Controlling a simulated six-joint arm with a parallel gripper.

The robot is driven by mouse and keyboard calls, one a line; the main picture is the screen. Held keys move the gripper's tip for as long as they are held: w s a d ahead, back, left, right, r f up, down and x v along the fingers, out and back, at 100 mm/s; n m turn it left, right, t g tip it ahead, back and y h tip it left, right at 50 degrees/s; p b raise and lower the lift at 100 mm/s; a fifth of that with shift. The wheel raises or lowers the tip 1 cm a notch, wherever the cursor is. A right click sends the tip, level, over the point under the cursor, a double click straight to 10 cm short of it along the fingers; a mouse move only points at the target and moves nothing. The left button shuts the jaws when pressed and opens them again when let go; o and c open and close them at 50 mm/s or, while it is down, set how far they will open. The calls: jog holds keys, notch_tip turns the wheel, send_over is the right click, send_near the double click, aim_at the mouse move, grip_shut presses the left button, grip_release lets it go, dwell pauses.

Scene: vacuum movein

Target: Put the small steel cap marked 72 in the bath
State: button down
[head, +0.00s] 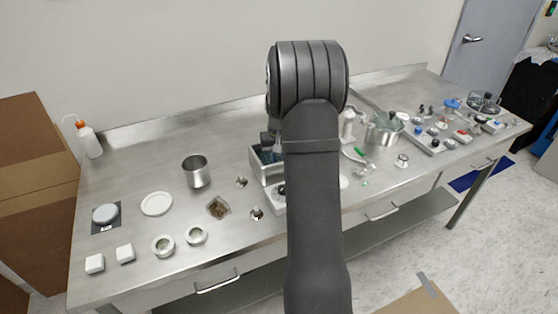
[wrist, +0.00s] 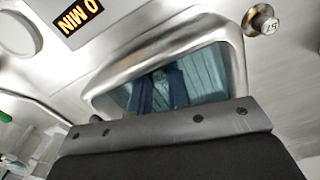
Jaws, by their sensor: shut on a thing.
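The bath is an open steel box (head: 258,166) with a blue inside, in the middle of the table. Its steel rim (wrist: 236,62) fills much of the wrist view. My gripper's two dark fingers (wrist: 157,90) reach down into the bath's opening, over the blue inside. They are shut on the small steel cap, which is mostly hidden between them; its mark cannot be read. In the head view my arm covers the right part of the bath and most of my gripper (head: 270,140).
Another small steel cap (wrist: 262,20), its mark seemingly 57, stands beside the bath. A "0 MIN" display (wrist: 80,15) is close by. A pot (head: 382,134) stands right.

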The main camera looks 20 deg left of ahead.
jog(key=shift+f, duration=0.25)
jog(key=c, duration=1.3)
grip_release()
jog(key=shift+c, duration=0.2)
notch_tip(320, 180, up, 12)
jog(key=shift+r, duration=0.15)
notch_tip(320, 180, down, 12)
jog(key=shift+f, duration=0.1)
jog(key=shift+r, duration=1.9)
jog(key=shift+f, duration=0.1)
